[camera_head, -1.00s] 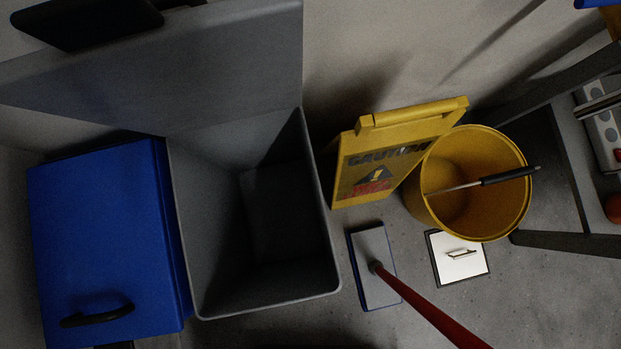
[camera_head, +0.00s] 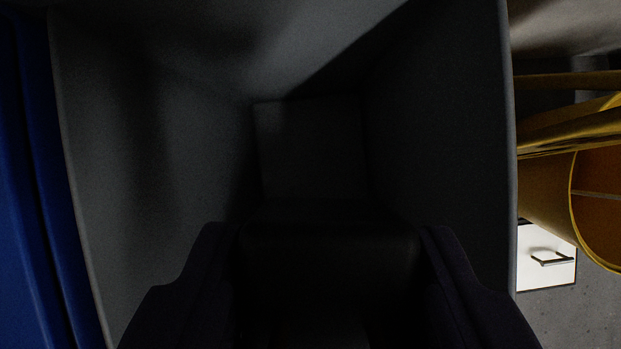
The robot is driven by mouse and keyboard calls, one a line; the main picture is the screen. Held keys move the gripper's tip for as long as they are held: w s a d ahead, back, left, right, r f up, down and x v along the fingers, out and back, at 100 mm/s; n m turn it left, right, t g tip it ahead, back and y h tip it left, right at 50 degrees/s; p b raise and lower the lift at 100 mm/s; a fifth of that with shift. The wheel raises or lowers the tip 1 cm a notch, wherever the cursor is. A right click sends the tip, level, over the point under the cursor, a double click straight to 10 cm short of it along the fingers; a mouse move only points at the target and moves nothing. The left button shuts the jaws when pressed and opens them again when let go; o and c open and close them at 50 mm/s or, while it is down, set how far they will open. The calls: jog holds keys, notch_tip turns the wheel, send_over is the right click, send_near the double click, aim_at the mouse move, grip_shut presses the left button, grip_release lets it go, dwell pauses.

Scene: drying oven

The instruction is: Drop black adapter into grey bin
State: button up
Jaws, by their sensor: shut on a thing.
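The grey bin (camera_head: 130,170) fills most of the view, with its open mouth below the camera and its inside dark and shadowed. My gripper (camera_head: 330,240) shows at the bottom middle, its two dark fingers on either side of the black adapter (camera_head: 330,262). The adapter is a dark blocky shape and its outline is hard to make out. My gripper is shut on it and holds it over the bin's opening. How deep it is relative to the rim is hard to tell.
The blue box (camera_head: 20,200) stands close against the bin on the left. The yellow bucket (camera_head: 550,195) and part of the yellow caution sign (camera_head: 565,130) are to the right. A white panel with a handle (camera_head: 540,265) lies on the floor at the right.

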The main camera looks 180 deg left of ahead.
notch_tip(320, 180, down, 4)
jog(key=shift+b, duration=1.15)
jog(key=o, duration=1.1)
jog(key=p+v, duration=0.3)
jog(key=v, duration=0.5)
jog(key=shift+p, duration=0.3)
jog(key=shift+f, duration=0.1)
